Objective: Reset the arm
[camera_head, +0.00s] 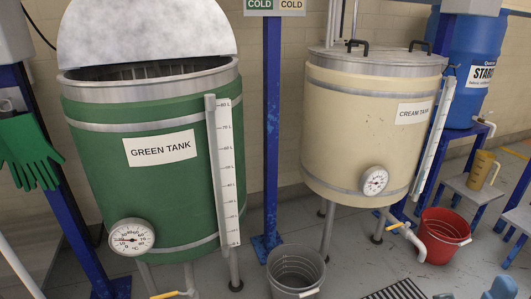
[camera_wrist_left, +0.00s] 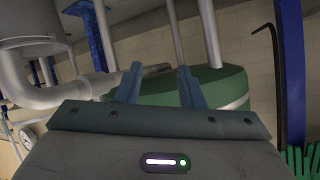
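My left gripper (camera_wrist_left: 160,69) shows only in the left wrist view. Its two fingers stand apart with nothing between them. Behind the fingers is the curved green side of a tank (camera_wrist_left: 228,84). Neither of my grippers shows in the head view, and my right gripper is in no view.
The green tank (camera_head: 165,185) stands left with its lid (camera_head: 145,30) raised; the cream tank (camera_head: 340,130) is lidded. A grey bucket (camera_head: 296,275), red bucket (camera_head: 443,240) and blue post (camera_head: 272,130) stand nearby. A green glove (camera_head: 30,150) hangs left. Some floor is clear between the buckets.

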